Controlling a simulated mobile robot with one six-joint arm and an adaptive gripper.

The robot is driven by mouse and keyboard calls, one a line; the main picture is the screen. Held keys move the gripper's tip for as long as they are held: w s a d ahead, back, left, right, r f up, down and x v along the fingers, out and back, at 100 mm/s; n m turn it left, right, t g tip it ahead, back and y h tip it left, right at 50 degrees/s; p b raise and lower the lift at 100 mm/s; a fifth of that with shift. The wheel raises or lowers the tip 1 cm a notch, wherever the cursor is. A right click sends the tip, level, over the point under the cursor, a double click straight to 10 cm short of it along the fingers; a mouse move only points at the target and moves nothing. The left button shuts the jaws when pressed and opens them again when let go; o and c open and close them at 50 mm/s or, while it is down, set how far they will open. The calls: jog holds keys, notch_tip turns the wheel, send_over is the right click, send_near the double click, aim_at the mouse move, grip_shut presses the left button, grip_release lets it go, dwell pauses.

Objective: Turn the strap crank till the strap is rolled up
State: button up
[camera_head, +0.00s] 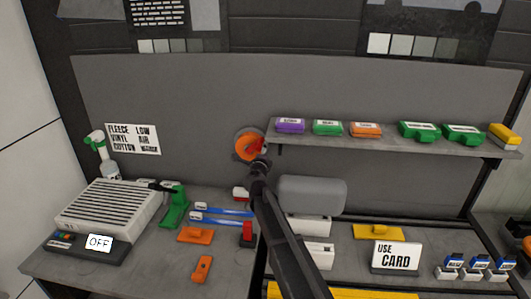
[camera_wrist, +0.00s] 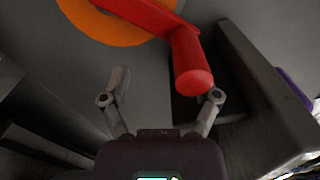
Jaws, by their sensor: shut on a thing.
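The strap crank has an orange disc (camera_head: 243,148) on the grey wall panel, just left of the shelf. Its red arm and handle (camera_head: 257,146) point to the right. The wrist view shows the orange disc (camera_wrist: 110,28) at the top and the round red handle (camera_wrist: 190,62) sticking out towards me. My gripper (camera_head: 259,164) is at the handle, and its fingers (camera_wrist: 168,88) also show in the wrist view. The handle lies between them, close against the right finger, with a visible gap on the left. The strap itself cannot be made out.
A shelf (camera_head: 390,137) with several coloured boxes starts just right of the crank; its end (camera_wrist: 262,85) is close beside my right finger. Below is a bench with a grey vented box (camera_head: 108,213), an OFF sign, a green tool and blue strips.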

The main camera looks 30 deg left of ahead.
jog(key=v, duration=1.5)
jog(key=shift+s+d, duration=0.2)
jog(key=shift+s, duration=0.05)
dwell(1.5)
dwell(0.5)
jog(key=v, duration=1.2)
